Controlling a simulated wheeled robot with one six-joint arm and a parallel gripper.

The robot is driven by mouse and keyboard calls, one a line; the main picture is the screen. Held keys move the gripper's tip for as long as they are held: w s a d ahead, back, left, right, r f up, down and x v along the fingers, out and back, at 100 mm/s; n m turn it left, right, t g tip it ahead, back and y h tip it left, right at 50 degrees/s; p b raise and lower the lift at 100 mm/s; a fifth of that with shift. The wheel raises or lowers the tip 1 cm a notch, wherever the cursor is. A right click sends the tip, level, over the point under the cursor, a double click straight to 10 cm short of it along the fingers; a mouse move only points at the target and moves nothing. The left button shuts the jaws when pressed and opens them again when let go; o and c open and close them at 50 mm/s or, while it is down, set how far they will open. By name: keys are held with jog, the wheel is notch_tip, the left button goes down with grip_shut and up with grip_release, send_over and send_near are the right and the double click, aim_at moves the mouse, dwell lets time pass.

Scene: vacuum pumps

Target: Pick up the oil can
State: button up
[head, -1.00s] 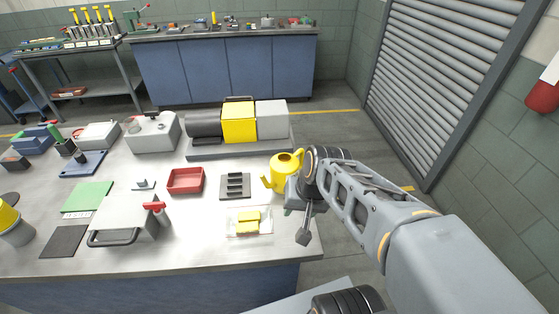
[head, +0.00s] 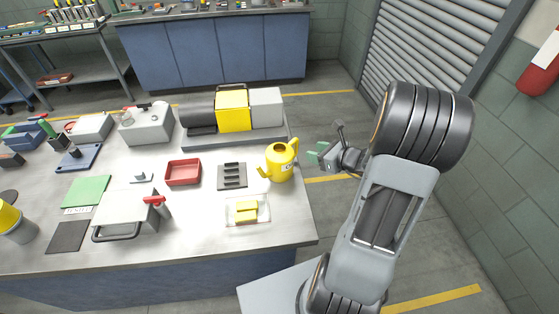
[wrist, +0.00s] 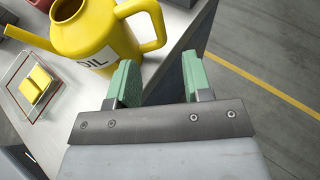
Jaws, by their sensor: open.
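The yellow oil can (head: 280,163) stands upright near the right edge of the workbench, its spout to the left and its handle to the right. In the wrist view the oil can (wrist: 95,40) shows its "OIL" label, and its looped handle reaches toward my gripper (wrist: 157,82). My gripper's green fingers are apart with nothing between them. In the head view my gripper (head: 318,154) is to the right of the oil can, just beyond the bench edge, apart from the handle as far as I can tell.
The workbench (head: 200,235) holds a clear tray with yellow blocks (head: 245,210), a black slotted block (head: 232,176) and a red tray (head: 183,172) left of the can. A yellow and grey pump (head: 233,110) stands behind. Open floor lies to the right.

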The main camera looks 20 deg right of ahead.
aim_at(298, 147)
jog(key=x, duration=0.3)
jog(key=shift+w+a+f, duration=0.15)
jog(key=shift+a, duration=0.05)
jog(key=shift+r+p+x, duration=0.2)
jog(key=shift+p+x, duration=0.55)
jog(key=shift+x, duration=1.9)
jog(key=shift+w, duration=0.1)
jog(key=shift+c, duration=0.3)
grip_shut()
